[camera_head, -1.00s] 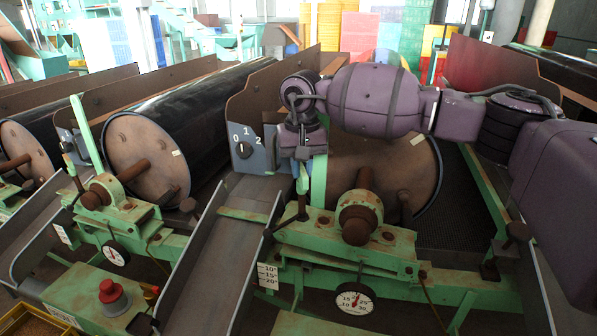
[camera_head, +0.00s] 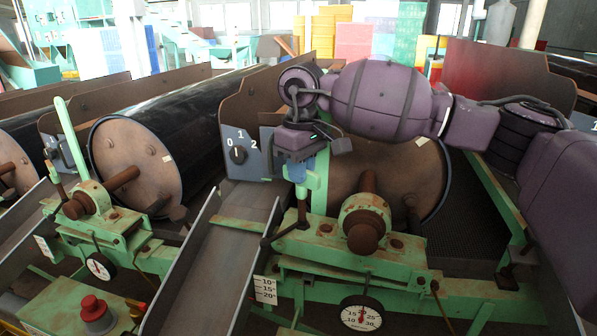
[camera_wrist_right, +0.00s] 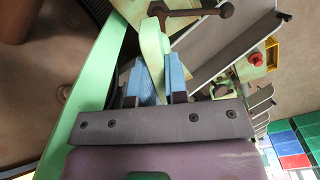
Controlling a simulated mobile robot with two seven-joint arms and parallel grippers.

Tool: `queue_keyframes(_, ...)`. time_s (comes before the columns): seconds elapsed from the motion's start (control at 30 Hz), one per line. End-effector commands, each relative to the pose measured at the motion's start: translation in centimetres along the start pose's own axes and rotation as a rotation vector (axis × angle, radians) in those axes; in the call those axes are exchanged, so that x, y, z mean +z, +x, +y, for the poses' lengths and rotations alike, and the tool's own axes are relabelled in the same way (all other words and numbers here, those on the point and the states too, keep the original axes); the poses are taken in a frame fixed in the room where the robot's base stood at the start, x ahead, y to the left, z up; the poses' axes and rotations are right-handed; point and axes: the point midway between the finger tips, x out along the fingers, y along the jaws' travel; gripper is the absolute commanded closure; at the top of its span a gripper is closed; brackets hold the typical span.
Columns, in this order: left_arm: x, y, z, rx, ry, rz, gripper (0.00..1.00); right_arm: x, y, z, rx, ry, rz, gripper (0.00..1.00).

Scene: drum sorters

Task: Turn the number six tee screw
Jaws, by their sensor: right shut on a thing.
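A rusty brown tee screw (camera_head: 292,225) with a crossbar stands on the green frame, just below my right gripper. It also shows at the top of the right wrist view (camera_wrist_right: 196,11). I see no number six on it. My right gripper (camera_head: 298,172) points down in front of the right-hand drum. A wider green bar (camera_wrist_right: 88,85) runs left of the fingers. My left gripper is not in view.
A grey chute (camera_head: 215,265) slopes in front of the gripper. A panel marked 0, 1, 2 (camera_head: 238,150) is left of it. A round dial (camera_head: 361,314) hangs below the frame. A similar machine with an upright green lever (camera_head: 70,140) stands left; a red button (camera_head: 94,308) is lower left.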

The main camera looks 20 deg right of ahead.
Motion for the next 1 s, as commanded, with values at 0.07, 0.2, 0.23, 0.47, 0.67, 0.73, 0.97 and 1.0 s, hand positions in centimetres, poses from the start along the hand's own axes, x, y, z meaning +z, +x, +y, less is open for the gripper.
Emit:
queue_keyframes(0.07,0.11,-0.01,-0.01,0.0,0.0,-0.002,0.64,0.24,0.17,0.46,0.005,-0.001,-0.009,1.0)
queue_keyframes(0.2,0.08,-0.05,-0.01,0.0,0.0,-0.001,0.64,0.25,0.08,0.47,0.006,-0.008,-0.008,1.0)
queue_keyframes(0.23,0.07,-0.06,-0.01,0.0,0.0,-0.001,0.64,0.25,0.07,0.47,0.006,-0.008,-0.008,1.0)
queue_keyframes(0.47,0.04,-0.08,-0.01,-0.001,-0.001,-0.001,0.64,0.25,0.02,0.48,0.006,-0.006,-0.008,1.0)
queue_keyframes(0.67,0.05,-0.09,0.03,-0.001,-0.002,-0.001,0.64,0.18,-0.01,0.36,0.005,-0.008,-0.005,0.61)
queue_keyframes(0.73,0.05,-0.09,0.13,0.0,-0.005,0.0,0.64,0.14,-0.02,0.28,0.004,-0.009,-0.004,0.61)
queue_keyframes(0.97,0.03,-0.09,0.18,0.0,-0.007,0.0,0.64,0.06,-0.25,0.14,0.003,-0.011,-0.001,0.61)
queue_keyframes(1.0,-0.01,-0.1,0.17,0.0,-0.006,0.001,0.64,0.05,-0.49,0.14,0.003,-0.012,-0.001,0.61)
